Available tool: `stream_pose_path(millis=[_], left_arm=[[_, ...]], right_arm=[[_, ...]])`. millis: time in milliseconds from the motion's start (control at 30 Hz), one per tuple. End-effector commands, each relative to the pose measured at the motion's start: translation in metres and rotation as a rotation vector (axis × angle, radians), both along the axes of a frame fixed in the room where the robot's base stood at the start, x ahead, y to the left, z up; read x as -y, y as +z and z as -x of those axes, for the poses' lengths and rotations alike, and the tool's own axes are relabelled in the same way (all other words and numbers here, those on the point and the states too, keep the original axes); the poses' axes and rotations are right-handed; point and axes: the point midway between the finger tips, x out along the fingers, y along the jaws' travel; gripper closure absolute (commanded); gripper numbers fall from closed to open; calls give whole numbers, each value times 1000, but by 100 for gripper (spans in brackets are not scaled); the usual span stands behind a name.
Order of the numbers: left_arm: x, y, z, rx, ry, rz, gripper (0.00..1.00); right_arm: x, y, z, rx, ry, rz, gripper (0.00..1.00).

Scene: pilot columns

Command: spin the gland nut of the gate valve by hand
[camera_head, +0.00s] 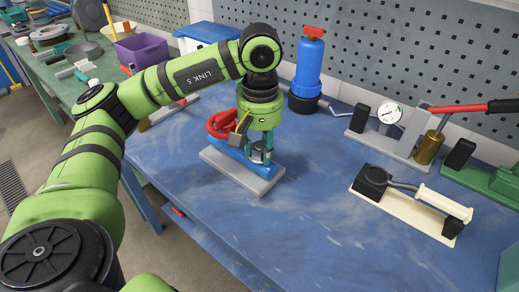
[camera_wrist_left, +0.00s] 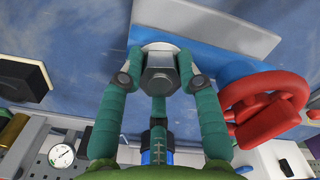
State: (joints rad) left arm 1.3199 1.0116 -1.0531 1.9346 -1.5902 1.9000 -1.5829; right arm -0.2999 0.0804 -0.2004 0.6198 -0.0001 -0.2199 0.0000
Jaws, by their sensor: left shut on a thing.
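The gate valve has a blue body (camera_head: 232,157) and a red handwheel (camera_head: 218,123), and lies on a grey base plate (camera_head: 263,187) on the blue bench. In the left wrist view, the grey hexagonal gland nut (camera_wrist_left: 159,76) sits between the green fingers of my left gripper (camera_wrist_left: 160,72). The fingers are shut on the nut from its sides. In the head view my left gripper (camera_head: 261,154) points straight down onto the valve, and its fingers partly hide the nut. The handwheel (camera_wrist_left: 264,103) is close beside the gripper. My right gripper is not in view.
A blue bottle with a red top (camera_head: 308,70) stands behind the gripper. A pressure gauge (camera_head: 389,112) and a cream fixture with a handle (camera_head: 410,208) are to the right. The front middle of the blue bench (camera_head: 270,225) is clear.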

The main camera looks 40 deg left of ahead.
Motion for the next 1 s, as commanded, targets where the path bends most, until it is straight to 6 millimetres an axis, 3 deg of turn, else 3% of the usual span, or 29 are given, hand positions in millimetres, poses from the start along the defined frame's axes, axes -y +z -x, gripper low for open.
stream_pose_path(millis=[200, 667, 700, 733, 767, 1000], left_arm=[[1, -6, 2, -14, -162, 0, 100], [1, -7, 2, -13, -261, 1, 100], [1, -5, 2, -13, -264, 1, 53], [1, -4, 2, -14, -263, 0, 41], [1, -4, 2, -12, -262, 0, 37], [0, -2, 1, -5, -258, 0, 37]], right_arm=[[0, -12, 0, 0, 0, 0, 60], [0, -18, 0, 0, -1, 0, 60], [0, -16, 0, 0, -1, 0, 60], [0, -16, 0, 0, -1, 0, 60], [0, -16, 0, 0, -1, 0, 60], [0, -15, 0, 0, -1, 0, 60]])
